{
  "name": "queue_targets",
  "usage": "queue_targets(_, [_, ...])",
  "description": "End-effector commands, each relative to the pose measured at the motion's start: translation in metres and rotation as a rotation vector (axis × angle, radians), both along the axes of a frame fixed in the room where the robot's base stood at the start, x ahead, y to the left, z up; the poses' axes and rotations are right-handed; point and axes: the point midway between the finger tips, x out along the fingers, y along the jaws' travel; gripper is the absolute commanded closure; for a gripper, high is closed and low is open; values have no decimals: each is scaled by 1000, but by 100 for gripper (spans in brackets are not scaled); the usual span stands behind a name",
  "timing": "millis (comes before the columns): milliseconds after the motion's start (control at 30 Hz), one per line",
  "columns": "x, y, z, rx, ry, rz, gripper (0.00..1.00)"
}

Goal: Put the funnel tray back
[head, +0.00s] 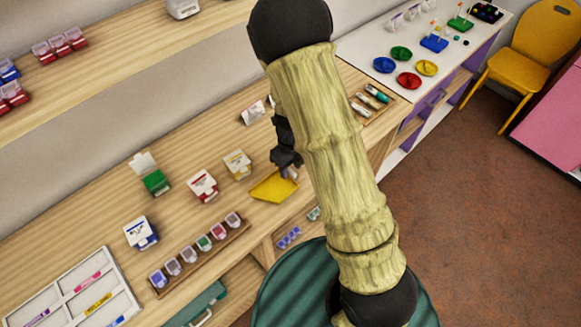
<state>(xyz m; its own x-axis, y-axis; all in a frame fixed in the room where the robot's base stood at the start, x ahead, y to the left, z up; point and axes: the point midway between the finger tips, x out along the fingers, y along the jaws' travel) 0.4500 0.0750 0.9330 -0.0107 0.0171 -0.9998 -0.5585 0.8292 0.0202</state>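The funnel tray looks to be the yellow, shallow, pointed tray (271,189) near the front edge of the wooden counter. My gripper (289,173) is dark and points down at the tray's upper right edge. Its fingertips overlap the tray's rim in the picture. My arm and the gripper's body cover part of this spot, so I cannot tell whether the fingers are open or shut on the rim. I also cannot tell whether the tray rests on the counter or is slightly raised.
Small boxes, white-red (203,187), white-yellow (238,166), green (156,182) and blue (141,234), stand left of the tray. A wooden rack (163,290) of small jars lies at the front edge. A pen tray (388,98) is at right. Coloured dishes (409,81) stand farther right.

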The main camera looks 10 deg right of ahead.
Motion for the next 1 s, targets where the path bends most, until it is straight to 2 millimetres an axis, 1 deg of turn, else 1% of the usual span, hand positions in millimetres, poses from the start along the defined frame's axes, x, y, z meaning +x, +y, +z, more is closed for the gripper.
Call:
queue_targets(400, [1, 0, 80, 3, -6, 4, 62])
queue_targets(533, [2, 0, 100, 2, -5, 4, 62])
queue_targets(600, [1, -1, 107, 1, -3, 3, 62])
queue_targets(700, [1, -1, 112, 0, -2, 3, 62])
queue_targets(1000, [1, -1, 112, 1, -1, 3, 62])
